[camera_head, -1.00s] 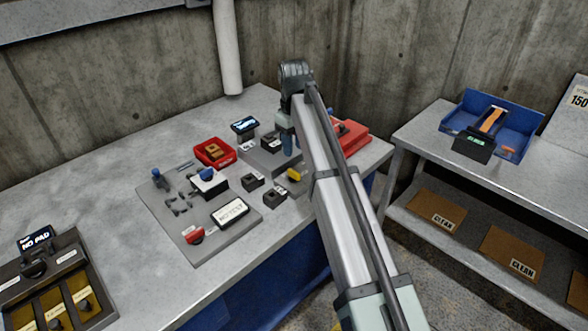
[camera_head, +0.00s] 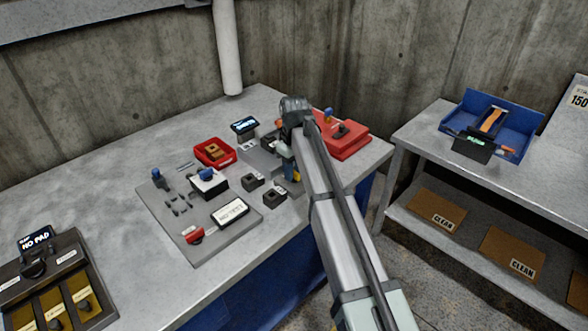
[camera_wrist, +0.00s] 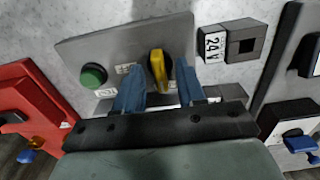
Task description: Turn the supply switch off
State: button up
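A yellow knob (camera_wrist: 158,72) stands on a grey plate (camera_wrist: 90,50) beside a green button (camera_wrist: 93,76) in the wrist view. I take it as the supply switch; the small labels beside it are too blurred to read. My gripper (camera_wrist: 159,72) is open, with one blue finger on each side of the knob. I cannot tell whether either finger touches it. In the head view my gripper (camera_head: 290,168) is low over the right part of the bench, and the arm hides most of the plate and knob.
A block labelled 24V (camera_wrist: 214,43) lies close to the right finger in the wrist view. A red case (camera_head: 345,138) stands right of the gripper.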

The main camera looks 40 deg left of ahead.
grip_shut()
dwell(0.5)
jog(key=m, duration=0.4)
jog(key=shift+m, duration=0.4)
jog(key=m, duration=0.4)
jog(key=shift+m, duration=0.3)
jog(key=m, duration=0.4)
jog(key=shift+m, duration=2.3)
grip_release()
